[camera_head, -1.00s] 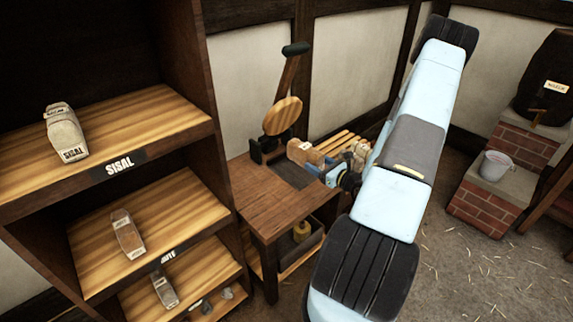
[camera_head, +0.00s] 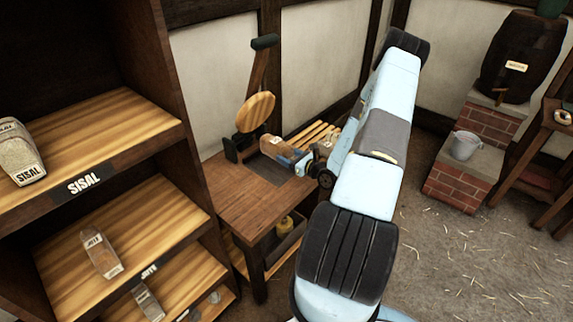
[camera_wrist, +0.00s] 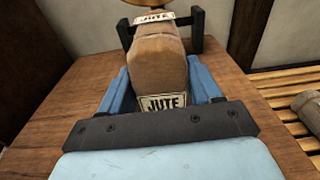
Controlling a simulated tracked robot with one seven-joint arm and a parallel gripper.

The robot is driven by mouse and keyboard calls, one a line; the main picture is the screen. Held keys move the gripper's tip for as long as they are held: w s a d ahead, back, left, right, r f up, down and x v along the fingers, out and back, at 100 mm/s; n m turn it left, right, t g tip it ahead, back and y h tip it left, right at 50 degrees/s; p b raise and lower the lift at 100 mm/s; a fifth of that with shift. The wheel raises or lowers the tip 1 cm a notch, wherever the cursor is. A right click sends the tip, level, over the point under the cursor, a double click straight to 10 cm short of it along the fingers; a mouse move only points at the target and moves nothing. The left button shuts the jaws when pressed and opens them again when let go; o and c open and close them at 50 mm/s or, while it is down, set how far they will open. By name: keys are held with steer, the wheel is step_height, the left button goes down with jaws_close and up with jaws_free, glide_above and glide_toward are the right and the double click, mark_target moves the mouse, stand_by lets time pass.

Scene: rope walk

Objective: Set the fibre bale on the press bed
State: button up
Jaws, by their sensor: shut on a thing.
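A brown fibre bale with white JUTE labels (camera_wrist: 163,65) is between the blue fingers of my gripper (camera_wrist: 160,82) in the wrist view. My gripper is shut on it. In the head view the bale (camera_head: 274,147) is at my gripper's tip (camera_head: 300,160), beside the round wooden plate of the lever press (camera_head: 255,112). The dark press bed (camera_head: 266,171) is set in the bench top below the bale. I cannot tell whether the bale touches the bed. In the wrist view the bale hides most of the bed, and its far end is near the dark press posts (camera_wrist: 196,30).
A shelf rack (camera_head: 150,130) at left holds bales labelled SISAL (camera_head: 20,152) and JUTE (camera_head: 101,254). A slatted rack (camera_head: 312,136) adjoins the bench (camera_head: 235,200), with another bale (camera_wrist: 310,110) on it. A bucket (camera_head: 466,145) stands on brick steps at right.

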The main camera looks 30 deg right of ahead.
steer(key=w+f, duration=0.2)
steer(key=f, duration=0.1)
steer(key=shift+w+a, duration=0.15)
steer(key=shift+w, duration=0.15)
steer(key=shift+f, duration=1.65)
steer(key=o, duration=1.2)
steer(key=shift+o, duration=0.2)
